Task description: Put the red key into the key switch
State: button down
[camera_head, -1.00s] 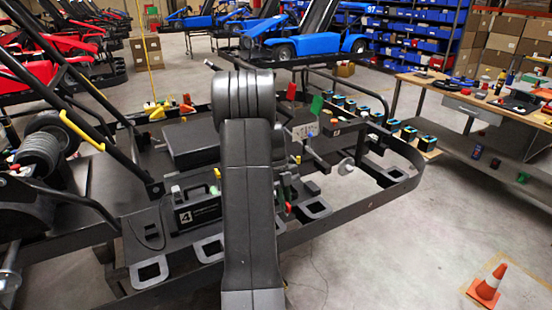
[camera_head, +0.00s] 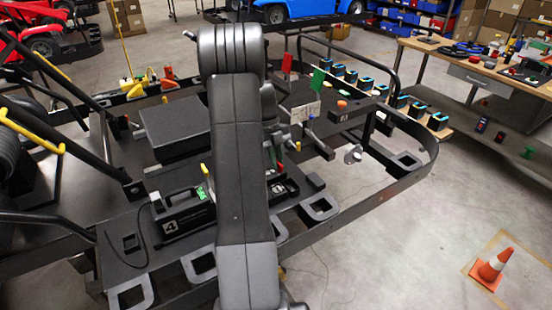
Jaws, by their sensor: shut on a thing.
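My arm stands in the middle of the head view and hides much of what is behind it. My gripper (camera_head: 275,146) shows only in part at the arm's right edge, over the kart stand; its fingertips are not clear. A small red piece (camera_head: 279,168), which looks like the red key, shows just below my gripper beside a bit of green. The key switch cannot be made out for certain.
The black stand (camera_head: 415,180) has a raised rim. A black unit marked 4 (camera_head: 182,214) lies on its left part. Blue-topped blocks (camera_head: 350,77) line the back. A workbench (camera_head: 480,72) is at right, an orange cone (camera_head: 494,264) on open floor.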

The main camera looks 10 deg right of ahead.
jog(key=shift+w+f, duration=0.1)
jog(key=shift+w, duration=0.1)
jog(key=shift+f+b, duration=2)
jog(key=shift+f, duration=0.85)
jog(key=shift+f+b, duration=0.1)
jog(key=shift+b, duration=0.25)
jog(key=shift+f, duration=0.35)
jog(key=shift+f+b, duration=0.9)
jog(key=shift+f, duration=0.05)
jog(key=c, duration=1.4)
grip_release()
jog(key=shift+c, duration=0.2)
